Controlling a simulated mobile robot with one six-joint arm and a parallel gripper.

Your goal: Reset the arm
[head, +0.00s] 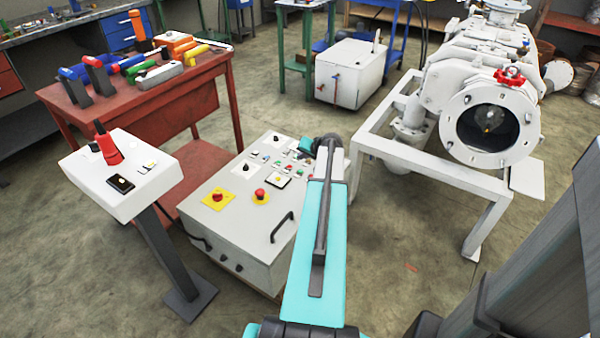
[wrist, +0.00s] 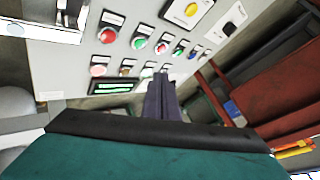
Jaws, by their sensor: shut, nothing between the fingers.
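My teal arm (head: 318,230) reaches out in the head view over the right part of a white control box (head: 232,228). In the head view my gripper is largely hidden behind the arm. In the wrist view my gripper (wrist: 160,80) shows as two dark fingers held together, shut with nothing between them. They point toward the lower edge of the panel (wrist: 140,10), close to a row of small buttons. Whether they touch the panel I cannot tell.
A white pedestal box (head: 130,195) with a red handle stands left. A red table (head: 190,90) with coloured tools is behind it. A white vacuum machine (head: 440,90) on a frame stands right. Bare floor (head: 400,240) lies between my arm and that frame.

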